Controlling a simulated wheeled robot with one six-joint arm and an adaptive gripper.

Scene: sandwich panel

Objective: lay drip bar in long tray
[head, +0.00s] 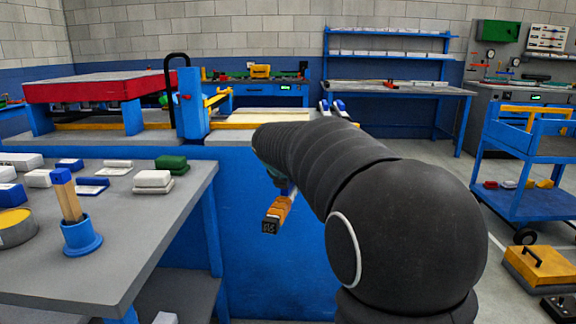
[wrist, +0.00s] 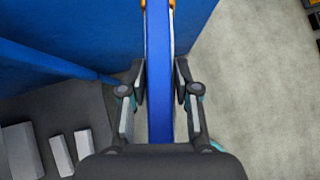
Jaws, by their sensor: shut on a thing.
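The drip bar (wrist: 158,50) is a long blue bar with orange edges at its far end. It runs lengthwise between the two fingers of my gripper (wrist: 159,82), which is shut on it. In the head view the bar's orange end with a black, marked tip (head: 274,215) sticks out below my arm, in front of the blue panel. In that view my arm hides most of the gripper and the rest of the bar. I cannot tell which thing in view is the long tray.
A grey table (head: 135,235) at left holds small boxes, a green block (head: 171,163) and a blue cup (head: 82,236). A blue machine (head: 190,105) stands behind. A blue cart (head: 520,170) and a yellow case (head: 541,264) are at right. Grey floor is open right of the bar.

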